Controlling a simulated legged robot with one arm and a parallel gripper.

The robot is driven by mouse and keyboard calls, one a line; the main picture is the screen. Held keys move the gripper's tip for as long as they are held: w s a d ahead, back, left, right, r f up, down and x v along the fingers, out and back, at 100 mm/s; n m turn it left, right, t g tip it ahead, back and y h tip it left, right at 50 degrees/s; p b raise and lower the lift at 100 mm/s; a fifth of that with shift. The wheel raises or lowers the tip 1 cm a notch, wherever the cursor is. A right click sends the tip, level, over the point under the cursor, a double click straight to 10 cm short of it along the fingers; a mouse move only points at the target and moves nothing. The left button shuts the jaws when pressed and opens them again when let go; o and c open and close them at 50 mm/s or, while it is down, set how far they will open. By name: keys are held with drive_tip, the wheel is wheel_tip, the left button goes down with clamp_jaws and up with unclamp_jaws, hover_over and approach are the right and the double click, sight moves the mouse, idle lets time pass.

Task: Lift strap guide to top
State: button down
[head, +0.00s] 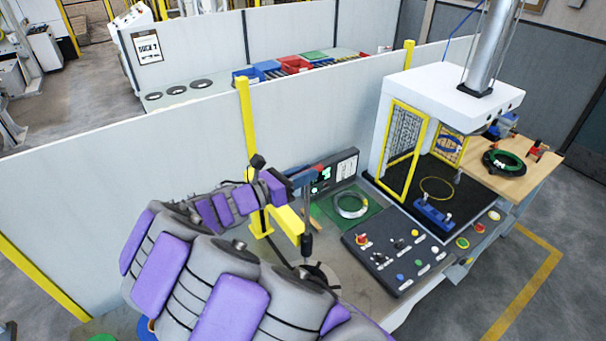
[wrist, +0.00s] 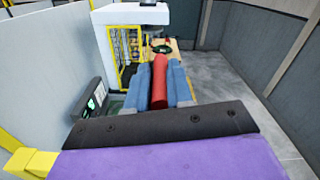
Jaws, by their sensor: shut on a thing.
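My gripper (head: 306,173) reaches in from the left in the head view, above the near end of the workbench. In the wrist view its two blue fingers (wrist: 159,88) are closed on either side of a red handle (wrist: 159,86), which appears to be the strap guide's handle. In the head view a dark and silver upright rod (head: 307,215) hangs below the gripper, beside the end of a yellow bracket (head: 288,221). I cannot tell whether rod and bracket touch.
A wire coil (head: 351,204) lies on a green mat behind a control panel (head: 398,251). A white press (head: 440,97) with yellow mesh guards stands at the right. A grey partition (head: 180,145) runs behind the bench, and a small display (head: 334,172) stands against it.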

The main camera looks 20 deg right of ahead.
drive_tip(key=c, duration=1.1)
unclamp_jaws()
drive_tip(key=shift+a+r, duration=0.15)
drive_tip(key=shift+o, duration=0.2)
drive_tip(key=shift+a, duration=0.15)
drive_tip(key=s+a+b, duration=0.2)
drive_tip(key=s+a, duration=0.1)
drive_tip(key=a, duration=1.4)
drive_tip(key=shift+s+d, duration=0.1)
drive_tip(key=shift+d, duration=0.05)
